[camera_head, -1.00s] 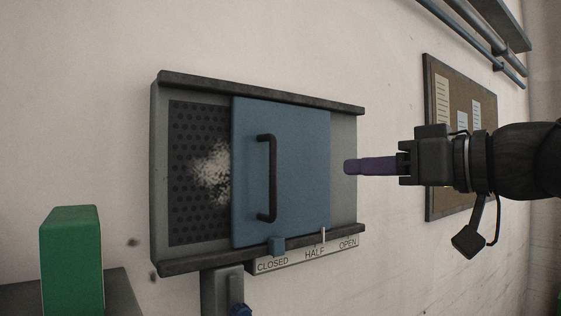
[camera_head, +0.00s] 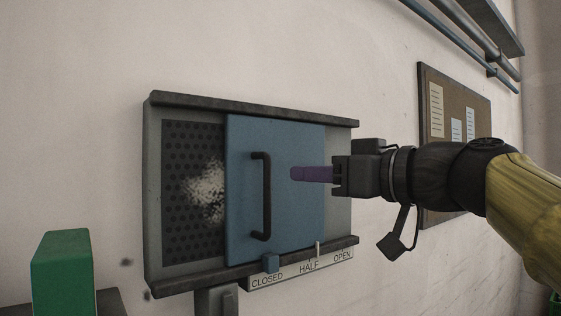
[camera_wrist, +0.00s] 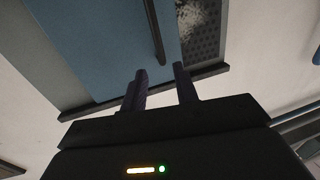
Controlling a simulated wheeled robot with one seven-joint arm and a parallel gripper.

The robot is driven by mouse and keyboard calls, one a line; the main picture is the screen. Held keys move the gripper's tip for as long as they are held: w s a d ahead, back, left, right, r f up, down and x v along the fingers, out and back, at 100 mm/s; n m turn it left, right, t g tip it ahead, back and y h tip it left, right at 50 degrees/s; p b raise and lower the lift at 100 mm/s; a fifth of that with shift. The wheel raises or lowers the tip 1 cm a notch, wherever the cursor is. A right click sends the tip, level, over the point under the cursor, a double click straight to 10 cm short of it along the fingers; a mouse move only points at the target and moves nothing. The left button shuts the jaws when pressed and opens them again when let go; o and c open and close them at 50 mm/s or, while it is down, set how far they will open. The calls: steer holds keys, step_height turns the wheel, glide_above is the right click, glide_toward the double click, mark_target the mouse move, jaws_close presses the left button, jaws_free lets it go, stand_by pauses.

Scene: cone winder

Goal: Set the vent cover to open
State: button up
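The vent cover (camera_head: 285,215) is a blue sliding panel in a grey wall frame. It leaves perforated mesh (camera_head: 180,225) exposed on the left. A black vertical bar handle (camera_head: 266,195) is on the cover.
Dark rails (camera_head: 250,108) run along the frame's top and bottom. A thin white peg (camera_head: 317,248) stands at the lower rail near HALF. A green block (camera_head: 62,275) is at lower left. A notice board (camera_head: 430,90) hangs behind my arm at right.

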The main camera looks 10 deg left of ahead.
mark_target(270, 172)
steer(key=p+x, duration=0.4)
steer(key=x, duration=0.5)
steer(key=shift+r, duration=0.1)
steer(key=shift+w+a+p, duration=0.3)
steer(key=shift+a+p, duration=0.05)
steer(key=shift+a, duration=0.2)
jaws_close()
